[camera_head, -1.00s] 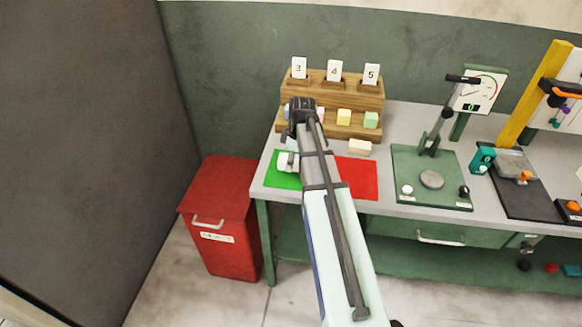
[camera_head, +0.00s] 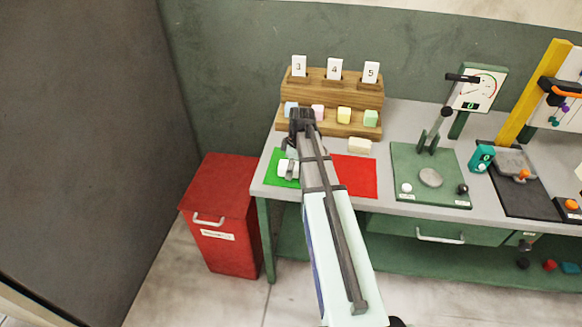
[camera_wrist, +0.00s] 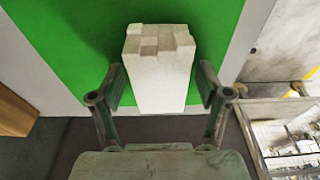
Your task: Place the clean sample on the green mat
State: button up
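The white sample (camera_wrist: 160,72) is a pale block with a notched, stepped end. In the wrist view it lies over the green mat (camera_wrist: 65,50), between the two fingers of my gripper (camera_wrist: 160,88). The fingers stand apart, with a narrow gap showing on each side of the block. In the head view the green mat (camera_head: 274,178) lies at the left end of the bench, and my arm partly covers it. White shapes show there beside my wrist; I cannot tell sample from hand. The contact under the block is hidden.
A red mat (camera_head: 357,178) lies right of my arm. Behind is a wooden rack (camera_head: 338,88) with coloured blocks and number cards. A cream block (camera_head: 360,146) lies before it. A green press (camera_head: 430,175) stands to the right. A red bin (camera_head: 222,220) is left of the bench.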

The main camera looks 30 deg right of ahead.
aim_at(296, 166)
notch_tip(296, 166, up, 12)
jog(key=s+d+b, duration=0.1)
jog(key=b, duration=0.1)
jog(key=shift+d+b, duration=0.2)
jog(key=shift+b, duration=0.1)
dwell(0.4)
dwell(0.3)
